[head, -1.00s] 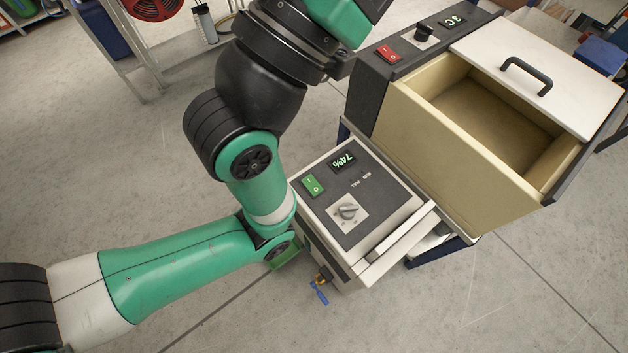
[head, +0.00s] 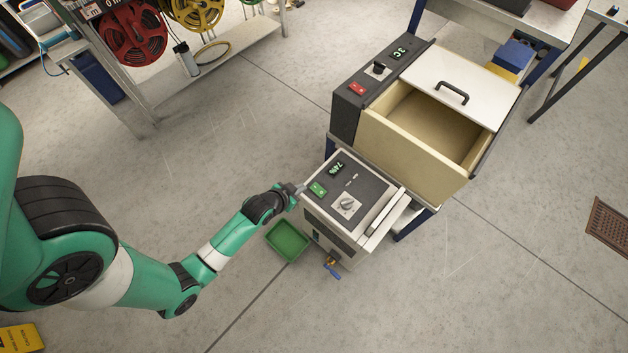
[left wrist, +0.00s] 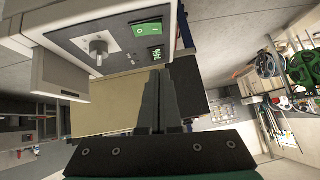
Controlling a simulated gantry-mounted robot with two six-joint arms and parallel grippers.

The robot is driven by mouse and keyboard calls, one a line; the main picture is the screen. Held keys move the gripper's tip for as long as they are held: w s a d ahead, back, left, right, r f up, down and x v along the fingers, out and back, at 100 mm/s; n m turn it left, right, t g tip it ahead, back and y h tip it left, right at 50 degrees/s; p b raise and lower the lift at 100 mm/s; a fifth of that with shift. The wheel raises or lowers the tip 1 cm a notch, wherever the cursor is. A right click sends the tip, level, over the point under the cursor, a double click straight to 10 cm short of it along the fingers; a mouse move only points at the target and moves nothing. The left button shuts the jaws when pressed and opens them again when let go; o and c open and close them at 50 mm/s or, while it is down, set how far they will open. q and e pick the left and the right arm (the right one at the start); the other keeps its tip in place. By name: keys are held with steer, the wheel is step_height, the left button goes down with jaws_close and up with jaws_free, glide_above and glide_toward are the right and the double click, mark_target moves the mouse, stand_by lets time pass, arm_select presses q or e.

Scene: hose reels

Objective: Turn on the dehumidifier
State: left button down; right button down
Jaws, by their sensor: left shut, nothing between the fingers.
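The dehumidifier (head: 345,228) is a pale box with a dark top panel. The panel carries a green rocker switch (head: 318,189), a lit display (head: 338,170) that seems to read 74%, and a grey knob (head: 347,205). My left gripper (head: 298,189) is shut and empty at the panel's left edge, just left of the switch; I cannot tell whether it touches the box. In the left wrist view, the shut fingers (left wrist: 166,100) are below and apart from the green switch (left wrist: 147,29). My right gripper is not in view.
Behind the dehumidifier stands a cream machine (head: 415,149) with an open compartment, red switch (head: 358,89) and display. A green tray (head: 287,241) lies on the floor to the left, near a blue-handled tap (head: 331,268). A hose-reel rack (head: 190,62) stands back left. Floor in front is clear.

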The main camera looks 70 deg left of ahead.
arm_select(q)
steer(key=shift+s, duration=0.1)
steer(key=b, duration=0.6)
glide_above(314, 185)
steer(key=s+d, duration=0.2)
step_height(314, 185, down, 7)
steer(key=shift+d+f, duration=0.1)
steer(key=f+b, duration=0.2)
steer(key=f, duration=0.1)
steer(key=shift+w+a+f, duration=0.15)
steer(key=shift+a+f, duration=0.05)
steer(key=shift+a, duration=0.15)
steer(key=shift+f, duration=0.25)
steer(key=shift+a+f+b, duration=0.15)
steer(key=shift+f+b, duration=0.3)
steer(key=shift+r, duration=0.1)
